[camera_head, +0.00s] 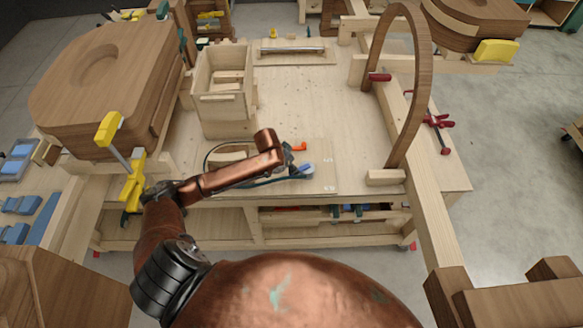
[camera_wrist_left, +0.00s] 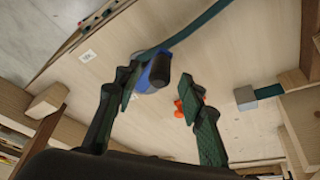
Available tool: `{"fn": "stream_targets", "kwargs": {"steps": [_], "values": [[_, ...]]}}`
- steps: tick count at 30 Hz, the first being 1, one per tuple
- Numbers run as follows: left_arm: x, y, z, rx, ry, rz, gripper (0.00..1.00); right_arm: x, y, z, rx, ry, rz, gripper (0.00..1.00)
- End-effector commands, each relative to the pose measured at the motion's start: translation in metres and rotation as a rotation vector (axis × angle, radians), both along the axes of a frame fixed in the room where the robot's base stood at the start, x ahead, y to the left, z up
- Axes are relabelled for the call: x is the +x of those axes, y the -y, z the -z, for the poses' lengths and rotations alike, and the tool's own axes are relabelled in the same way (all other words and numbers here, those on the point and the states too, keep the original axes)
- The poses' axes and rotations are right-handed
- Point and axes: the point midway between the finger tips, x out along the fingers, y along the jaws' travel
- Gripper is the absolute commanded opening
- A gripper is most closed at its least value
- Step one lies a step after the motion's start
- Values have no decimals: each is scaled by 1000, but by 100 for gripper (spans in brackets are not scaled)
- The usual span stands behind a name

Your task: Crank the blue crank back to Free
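The blue crank (camera_head: 307,169) is on the pale wooden board (camera_head: 322,182) at the front of the bench, beside a small orange piece (camera_head: 301,148). In the left wrist view the crank shows as a blue part with a dark rounded end (camera_wrist_left: 157,72). My left gripper (camera_wrist_left: 160,100) is open, its two dark green fingers apart. The crank shows between and beyond the fingertips, nearer the left finger; I cannot tell whether they touch. The orange piece (camera_wrist_left: 188,104) is partly hidden behind the right finger. My right gripper is not in view.
A dark teal strap (camera_wrist_left: 188,32) runs to the crank. A wooden bin (camera_head: 225,112) stands behind left, and a tall bent wooden hoop (camera_head: 425,75) stands at right. Yellow clamps (camera_head: 130,180) hold the large wooden seat form (camera_head: 112,85). The bench middle (camera_head: 310,100) is clear.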

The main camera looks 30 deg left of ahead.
Motion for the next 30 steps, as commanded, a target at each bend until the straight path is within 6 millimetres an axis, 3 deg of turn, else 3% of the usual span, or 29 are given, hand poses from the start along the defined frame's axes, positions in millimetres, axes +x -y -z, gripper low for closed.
{"fn": "stream_targets", "kwargs": {"steps": [6,16,30], "values": [[8,2,19,0,1,1,37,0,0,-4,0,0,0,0],[10,3,23,0,2,2,37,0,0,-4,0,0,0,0],[9,3,23,0,1,1,4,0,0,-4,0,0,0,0]]}}
